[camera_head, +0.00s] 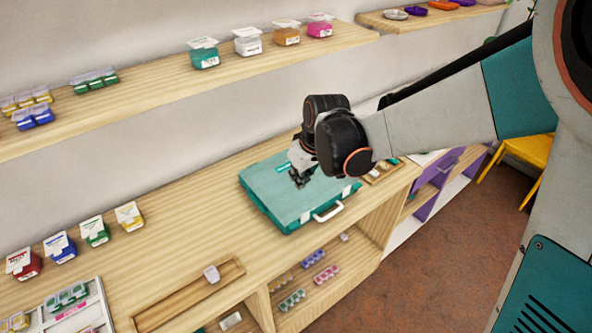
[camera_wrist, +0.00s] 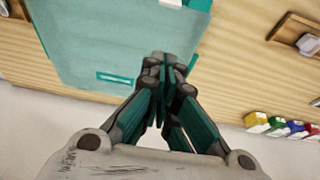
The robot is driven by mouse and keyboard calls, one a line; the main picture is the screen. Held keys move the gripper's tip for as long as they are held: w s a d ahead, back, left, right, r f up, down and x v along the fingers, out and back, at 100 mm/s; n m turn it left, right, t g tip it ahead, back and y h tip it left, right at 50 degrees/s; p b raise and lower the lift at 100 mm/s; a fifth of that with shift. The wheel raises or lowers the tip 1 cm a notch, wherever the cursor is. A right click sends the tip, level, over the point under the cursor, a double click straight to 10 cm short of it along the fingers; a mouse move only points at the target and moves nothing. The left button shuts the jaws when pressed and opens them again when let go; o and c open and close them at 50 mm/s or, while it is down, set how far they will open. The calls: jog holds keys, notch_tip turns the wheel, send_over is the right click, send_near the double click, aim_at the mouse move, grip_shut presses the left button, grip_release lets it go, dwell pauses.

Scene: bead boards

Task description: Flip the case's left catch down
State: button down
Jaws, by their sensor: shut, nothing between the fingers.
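The teal case (camera_head: 262,187) lies flat and closed on the wooden worktop, its white handle (camera_head: 328,213) at the front edge. The left catch (camera_head: 305,217) is a small white tab on the front edge, left of the handle; whether it is up or down is too small to tell. A matching right catch (camera_head: 346,191) sits right of the handle. My gripper (camera_head: 300,181) is shut and empty above the lid, behind the catches. In the wrist view, my shut fingertips (camera_wrist: 168,62) appear over the case (camera_wrist: 85,45), and a white tab (camera_wrist: 172,3) is cut off by the top edge.
A wooden tray (camera_head: 190,295) holding a small box lies left of the case. Several bead boxes (camera_head: 95,231) stand along the worktop's back left. A shelf (camera_head: 150,90) with more boxes runs above. Open compartments (camera_head: 318,275) lie below the front edge. Worktop just left of the case is clear.

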aim_at(290, 201)
jog(key=shift+f, duration=0.1)
dwell(0.3)
jog(key=b+x, duration=0.3)
jog(key=x, duration=0.6)
jog(key=shift+w+a+f, duration=0.1)
jog(key=shift+f, duration=0.45)
jog(key=shift+s+d+r+b, duration=0.1)
jog(key=shift+s+d+b, duration=0.15)
jog(key=shift+s+d, duration=0.45)
jog(key=shift+s+d+r+b, duration=0.15)
jog(key=shift+s+d, duration=0.25)
jog(key=shift+s, duration=0.55)
